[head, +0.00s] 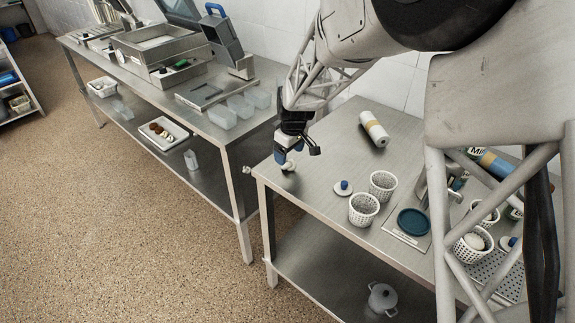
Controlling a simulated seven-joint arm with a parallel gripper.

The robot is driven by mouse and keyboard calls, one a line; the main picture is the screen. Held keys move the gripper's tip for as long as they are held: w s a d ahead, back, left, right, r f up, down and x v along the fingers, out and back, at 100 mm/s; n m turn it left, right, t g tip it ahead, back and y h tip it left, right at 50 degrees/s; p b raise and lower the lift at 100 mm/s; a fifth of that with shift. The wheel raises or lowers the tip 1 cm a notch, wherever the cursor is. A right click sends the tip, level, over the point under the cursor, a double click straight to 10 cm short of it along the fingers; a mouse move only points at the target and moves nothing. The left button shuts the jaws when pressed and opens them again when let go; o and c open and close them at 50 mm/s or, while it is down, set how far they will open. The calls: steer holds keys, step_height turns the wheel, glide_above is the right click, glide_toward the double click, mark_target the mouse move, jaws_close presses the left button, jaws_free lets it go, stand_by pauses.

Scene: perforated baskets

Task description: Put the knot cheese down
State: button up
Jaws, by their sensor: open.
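A small whitish lump (288,166), which looks like the knot cheese, is at the left front part of the near steel table (325,150). My gripper (286,158) is directly above it, pointing down, with its jaws open. The fingers and the lump overlap in this view, so I cannot tell whether they touch. The lump appears to rest on the tabletop.
Two white perforated baskets (363,208) (383,184) and a white lid with a blue knob (343,188) stand right of my gripper. A blue round dish (413,222) lies further right. A paper roll (374,129) lies behind. The table's left edge is close.

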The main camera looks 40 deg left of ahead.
mark_target(288, 161)
steer(key=shift+f, duration=0.1)
steer(key=shift+a+f, duration=0.2)
steer(key=shift+f, duration=1.05)
steer(key=shift+a+f, duration=0.2)
steer(key=shift+f, duration=1)
steer(key=c, duration=1.1)
steer(key=shift+o, duration=0.2)
steer(key=shift+r, duration=0.15)
steer(key=shift+r, duration=0.8)
steer(key=shift+s+d+r, duration=0.1)
steer(key=shift+d+r, duration=0.05)
steer(key=shift+r, duration=0.75)
steer(key=s+d+r, duration=0.1)
steer(key=s+d, duration=0.8)
steer(key=d, duration=0.3)
steer(key=shift+s+d+r, duration=0.15)
steer(key=shift+s+d, duration=0.05)
